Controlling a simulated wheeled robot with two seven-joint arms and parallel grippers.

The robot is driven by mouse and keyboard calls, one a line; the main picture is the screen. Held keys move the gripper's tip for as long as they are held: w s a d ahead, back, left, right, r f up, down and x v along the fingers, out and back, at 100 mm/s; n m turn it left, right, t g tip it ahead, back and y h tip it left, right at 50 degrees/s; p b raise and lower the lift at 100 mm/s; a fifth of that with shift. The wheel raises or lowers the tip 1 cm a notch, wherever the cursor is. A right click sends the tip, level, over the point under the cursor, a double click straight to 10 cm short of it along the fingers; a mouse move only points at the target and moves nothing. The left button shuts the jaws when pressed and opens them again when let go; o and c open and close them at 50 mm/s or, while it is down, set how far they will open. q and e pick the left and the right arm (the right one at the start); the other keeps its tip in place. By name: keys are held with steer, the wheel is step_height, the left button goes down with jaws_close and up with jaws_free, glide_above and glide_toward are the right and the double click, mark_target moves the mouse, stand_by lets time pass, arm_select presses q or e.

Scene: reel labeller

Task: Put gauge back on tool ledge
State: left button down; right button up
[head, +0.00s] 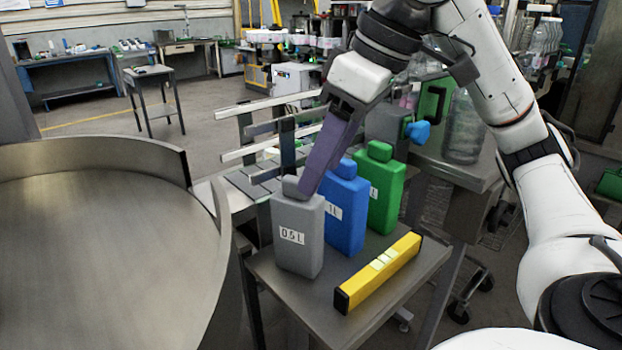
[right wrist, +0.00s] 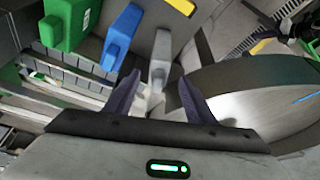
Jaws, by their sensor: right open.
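A grey bottle-shaped block (head: 299,240) marked 0.5 L stands upright on a small grey metal ledge (head: 277,310). A blue one (head: 344,210) and a green one (head: 386,195) stand behind it in a row. Which object is the gauge is not marked. My right gripper (head: 306,190) is at the grey block's cap, its purple fingers pointing down. In the right wrist view my right gripper (right wrist: 158,76) is open, with the grey block (right wrist: 161,50) between or just beyond its fingertips; contact cannot be told.
A yellow bar (head: 379,272) with pale windows lies at the ledge's front right. A large round metal bowl or turntable (head: 110,260) with a raised rim fills the left. Conveyor rails (head: 250,150) run behind the blocks. A clear bottle (head: 463,130) stands behind right.

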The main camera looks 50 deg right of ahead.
steer(key=shift+p+v, duration=0.3)
steer(key=shift+v, duration=0.9)
steer(key=shift+d, duration=0.1)
